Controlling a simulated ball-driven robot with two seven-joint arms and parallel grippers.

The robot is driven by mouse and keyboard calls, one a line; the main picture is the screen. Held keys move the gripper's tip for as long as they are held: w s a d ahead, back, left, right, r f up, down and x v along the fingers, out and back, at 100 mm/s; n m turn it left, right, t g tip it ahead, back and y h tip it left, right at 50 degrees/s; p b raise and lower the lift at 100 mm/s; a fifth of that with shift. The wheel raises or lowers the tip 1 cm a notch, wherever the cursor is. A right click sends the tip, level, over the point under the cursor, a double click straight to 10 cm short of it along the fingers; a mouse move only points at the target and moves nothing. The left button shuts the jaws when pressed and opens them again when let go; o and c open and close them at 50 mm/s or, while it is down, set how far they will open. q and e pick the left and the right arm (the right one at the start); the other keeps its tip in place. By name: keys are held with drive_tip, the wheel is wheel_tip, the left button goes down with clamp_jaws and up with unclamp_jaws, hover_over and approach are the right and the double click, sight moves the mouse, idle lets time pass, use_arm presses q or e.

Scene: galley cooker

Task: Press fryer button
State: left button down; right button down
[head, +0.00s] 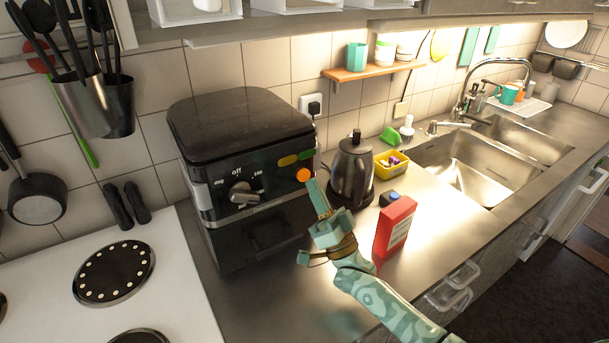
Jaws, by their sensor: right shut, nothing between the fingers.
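The fryer (245,120) is a dark box with a black lid. It stands on the steel counter beside the white hob. Its front panel has a grey dial (241,194) marked "off", a round orange button (304,174), a yellow oval button (288,160) and a green oval button (306,154). My right gripper (312,184) comes in from the lower right, shut and empty. Its fingertips appear just below the orange button; I cannot tell whether they touch it. My left gripper is out of view.
A dark kettle (352,172) stands just right of my right gripper. A red box (394,230) stands near my right arm. A yellow bin (391,164) and a sink (480,165) are farther right. The white hob (165,290) is at left. The counter front of the fryer is bare.

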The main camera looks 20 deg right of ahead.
drive_tip(key=shift+s, duration=0.1)
drive_tip(key=s, duration=0.1)
drive_tip(key=s+p, duration=0.1)
drive_tip(key=s, duration=0.1)
drive_tip(key=s+p, duration=0.1)
drive_tip(key=shift+s+d, duration=0.35)
drive_tip(key=shift+s, duration=0.05)
idle(0.6)
